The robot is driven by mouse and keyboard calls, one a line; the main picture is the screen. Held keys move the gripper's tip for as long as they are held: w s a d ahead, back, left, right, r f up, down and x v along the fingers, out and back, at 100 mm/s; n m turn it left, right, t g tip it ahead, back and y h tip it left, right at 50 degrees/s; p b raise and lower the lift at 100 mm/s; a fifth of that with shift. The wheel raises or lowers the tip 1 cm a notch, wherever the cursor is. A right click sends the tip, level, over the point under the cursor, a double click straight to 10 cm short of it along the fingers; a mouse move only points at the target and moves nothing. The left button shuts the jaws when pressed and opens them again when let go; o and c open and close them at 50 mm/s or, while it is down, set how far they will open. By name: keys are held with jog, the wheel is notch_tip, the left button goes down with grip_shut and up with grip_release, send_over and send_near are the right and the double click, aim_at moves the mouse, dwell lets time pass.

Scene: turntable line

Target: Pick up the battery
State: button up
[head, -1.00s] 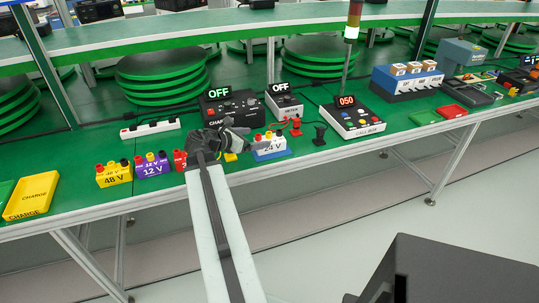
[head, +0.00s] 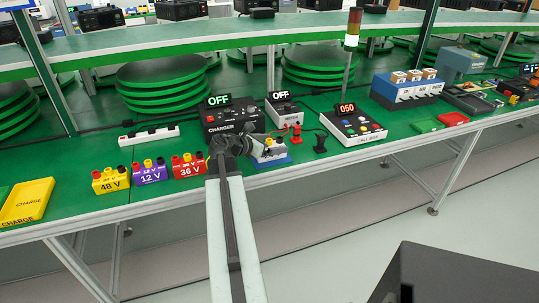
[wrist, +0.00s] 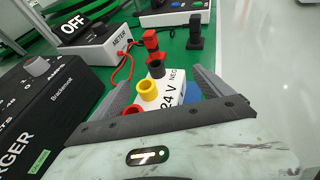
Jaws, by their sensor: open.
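The white 24 V battery (head: 272,151) sits on a blue base (head: 274,164) on the green bench in the head view, partly hidden by my gripper (head: 258,148). In the wrist view the white battery (wrist: 173,92) shows its 24 V label, with red, yellow and black terminals on top. My gripper (wrist: 162,90) is open, with one finger on each side of the battery. I cannot tell whether the fingers touch it. A yellow 48 V battery (head: 110,181), a purple 12 V battery (head: 150,173) and a red 36 V battery (head: 189,167) stand in a row to the left.
The black charger (head: 232,116) and the meter (head: 285,108), both reading OFF, stand behind the battery. Red and black plugs (head: 320,143) with leads are to its right, then the call box (head: 352,124). A yellow charge tray (head: 27,202) lies far left.

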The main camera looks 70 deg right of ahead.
grip_shut()
jog(key=shift+r, duration=0.1)
notch_tip(320, 180, up, 10)
jog(key=p, duration=1)
jog(key=shift+r, duration=0.15)
